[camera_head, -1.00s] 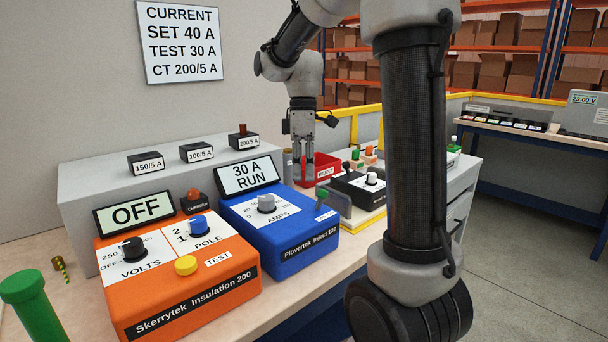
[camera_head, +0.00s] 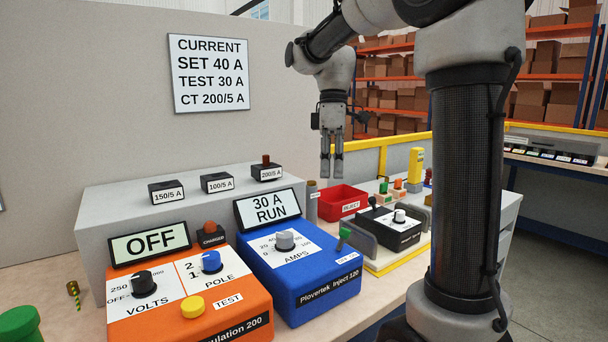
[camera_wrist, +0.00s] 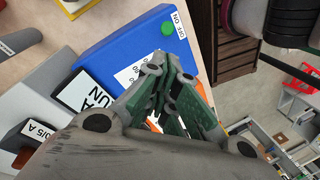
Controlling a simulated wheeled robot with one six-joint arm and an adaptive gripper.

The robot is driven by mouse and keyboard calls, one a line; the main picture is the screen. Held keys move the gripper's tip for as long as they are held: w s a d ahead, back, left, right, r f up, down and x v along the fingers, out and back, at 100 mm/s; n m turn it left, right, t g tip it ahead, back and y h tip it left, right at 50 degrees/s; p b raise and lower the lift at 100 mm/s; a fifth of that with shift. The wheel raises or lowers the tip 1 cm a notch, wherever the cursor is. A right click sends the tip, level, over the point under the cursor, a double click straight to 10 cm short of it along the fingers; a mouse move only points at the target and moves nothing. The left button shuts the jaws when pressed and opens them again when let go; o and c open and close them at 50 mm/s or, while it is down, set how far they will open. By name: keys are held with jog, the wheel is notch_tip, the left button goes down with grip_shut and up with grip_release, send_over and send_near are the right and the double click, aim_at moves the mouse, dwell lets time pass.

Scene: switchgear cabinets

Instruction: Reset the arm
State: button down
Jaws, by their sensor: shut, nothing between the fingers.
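My gripper (camera_head: 332,166) hangs from my arm in the head view, pointing down, with its fingers together and nothing between them. It is above and behind the blue Plovertek injector (camera_head: 300,258), near the red reject bin (camera_head: 343,202), and apart from both. In the wrist view my gripper's fingers (camera_wrist: 180,100) show closed, with the blue injector (camera_wrist: 125,50) below and beyond them. The injector's display reads 30 A RUN.
The orange Skerrytek tester (camera_head: 190,295) reads OFF. A grey shelf (camera_head: 130,205) carries three labelled CT blocks. A black test unit (camera_head: 395,228) stands right of the injector. A sign (camera_head: 209,75) hangs on the wall. The air around my gripper looks clear.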

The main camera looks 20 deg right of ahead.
jog(key=s+d+f+m+t, duration=0.1)
jog(key=s+f+m+t, duration=0.2)
jog(key=s+m, duration=0.2)
jog(key=s+d+f+m+t+h, duration=0.1)
jog(key=s+f+m+t, duration=0.2)
jog(key=s, duration=0.9)
jog(key=f+m, duration=0.1)
jog(key=m, duration=0.2)
jog(key=shift+s+f+m+t, duration=0.2)
jog(key=shift+m+t, duration=0.1)
jog(key=shift+d, duration=0.1)
